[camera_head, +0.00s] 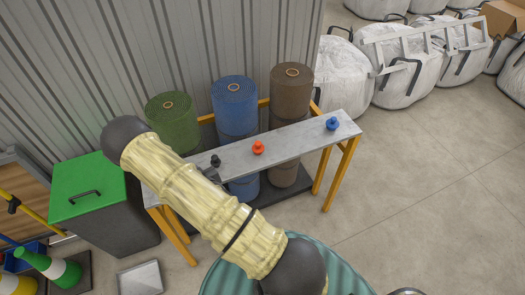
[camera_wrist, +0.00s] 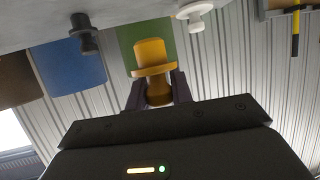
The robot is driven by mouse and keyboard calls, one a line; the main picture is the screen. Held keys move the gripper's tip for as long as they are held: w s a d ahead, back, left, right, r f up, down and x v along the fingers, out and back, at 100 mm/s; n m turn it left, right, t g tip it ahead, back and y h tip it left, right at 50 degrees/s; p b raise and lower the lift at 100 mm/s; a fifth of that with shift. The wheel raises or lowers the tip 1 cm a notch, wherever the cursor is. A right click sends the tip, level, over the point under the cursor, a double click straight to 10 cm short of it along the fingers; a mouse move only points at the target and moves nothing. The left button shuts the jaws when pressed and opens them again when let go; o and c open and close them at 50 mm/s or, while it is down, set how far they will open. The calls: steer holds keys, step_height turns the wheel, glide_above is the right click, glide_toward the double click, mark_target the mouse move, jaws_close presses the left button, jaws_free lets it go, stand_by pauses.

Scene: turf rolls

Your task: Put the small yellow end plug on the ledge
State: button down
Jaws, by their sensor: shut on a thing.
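The small yellow end plug (camera_wrist: 150,54), a flanged knob, is held between the two dark fingers of my gripper (camera_wrist: 158,92) in the wrist view. The ledge (camera_head: 300,138) is a long pale grey board on orange legs, and its edge (camera_wrist: 40,12) crosses the top of the wrist view. The plug shows just off that edge; I cannot tell its exact gap from the ledge. A black plug (camera_wrist: 84,35) and a white plug (camera_wrist: 195,14) stand on the ledge to either side. In the head view my arm hides the yellow plug and most of my gripper.
On the ledge in the head view stand the black plug (camera_head: 215,160), an orange plug (camera_head: 258,147) and a blue plug (camera_head: 332,123). Green (camera_head: 172,118), blue (camera_head: 235,100) and brown (camera_head: 291,92) rolls stand behind. A green-lidded bin (camera_head: 92,188) is at left.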

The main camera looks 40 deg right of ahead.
mark_target(246, 172)
steer(key=shift+w+d+b, duration=0.2)
steer(key=shift+b, duration=0.1)
steer(key=w+d+r+m+g+h+b, duration=0.1)
steer(key=d+m+g+h+b, duration=0.2)
steer(key=d+m+h+b, duration=0.2)
steer(key=w+d+r+m+g+h+b, duration=0.1)
steer(key=d+r+m+g+h+b, duration=0.1)
steer(key=d+m+h+b, duration=0.4)
steer(key=shift+d+m+g+b, duration=0.4)
steer(key=shift+d+g+b, duration=0.3)
steer(key=shift+d+b, duration=2.95)
steer(key=shift+d+r+p, duration=0.1)
steer(key=shift+d+p, duration=0.65)
steer(key=shift+p, duration=0.05)
steer(key=shift+f+b, duration=0.45)
steer(key=shift+f, duration=2.7)
steer(key=shift+f, duration=1.85)
